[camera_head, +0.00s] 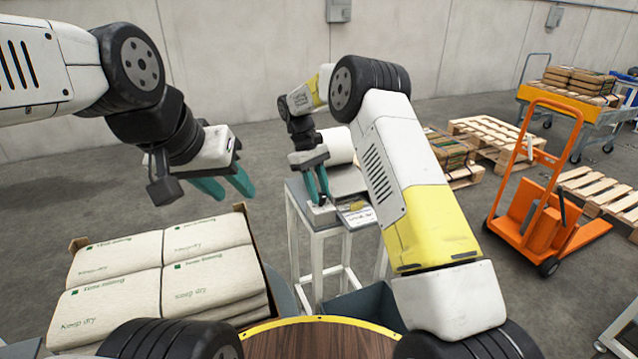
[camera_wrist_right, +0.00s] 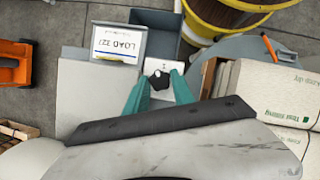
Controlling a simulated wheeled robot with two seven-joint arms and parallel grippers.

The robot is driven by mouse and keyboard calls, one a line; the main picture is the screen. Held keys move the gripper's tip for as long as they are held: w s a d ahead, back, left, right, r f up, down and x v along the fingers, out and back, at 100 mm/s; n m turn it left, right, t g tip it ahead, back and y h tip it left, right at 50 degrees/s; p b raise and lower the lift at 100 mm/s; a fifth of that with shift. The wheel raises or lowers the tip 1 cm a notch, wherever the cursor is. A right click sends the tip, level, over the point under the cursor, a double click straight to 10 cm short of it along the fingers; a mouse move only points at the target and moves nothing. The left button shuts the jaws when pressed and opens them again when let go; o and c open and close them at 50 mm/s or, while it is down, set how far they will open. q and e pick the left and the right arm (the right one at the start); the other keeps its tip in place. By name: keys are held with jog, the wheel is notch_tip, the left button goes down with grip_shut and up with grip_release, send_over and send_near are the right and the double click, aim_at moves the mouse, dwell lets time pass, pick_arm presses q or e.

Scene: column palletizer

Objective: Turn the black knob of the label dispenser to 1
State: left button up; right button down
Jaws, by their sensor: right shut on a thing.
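The label dispenser (camera_head: 347,180) is a grey unit with a white roll (camera_head: 335,146) on a stand, centre of the head view. In the right wrist view its black knob (camera_wrist_right: 159,80) sits on a small white plate (camera_wrist_right: 163,66) with a mark on it. My right gripper (camera_wrist_right: 160,88) has its teal fingers on either side of the knob, shut on it. In the head view the right gripper (camera_head: 321,199) is at the dispenser's front edge and the knob is hidden. Which way the knob points is too small to tell. My left gripper (camera_head: 234,195) is open and empty in the air.
A printed label (camera_wrist_right: 118,44) sits beside the knob. Stacked white sacks (camera_head: 165,265) stand left of the dispenser. A blue-grey bin (camera_head: 362,305) is below it. An orange lift truck (camera_head: 535,215) and wooden pallets (camera_head: 490,137) are on the right.

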jog(key=m, duration=0.2)
jog(key=m+g+y, duration=0.1)
jog(key=m, duration=0.1)
jog(key=shift+w+d+m+y, duration=0.1)
jog(key=shift+m+y, duration=0.2)
dwell(0.3)
jog(key=c, duration=1.1)
grip_release()
jog(key=shift+d, duration=0.1)
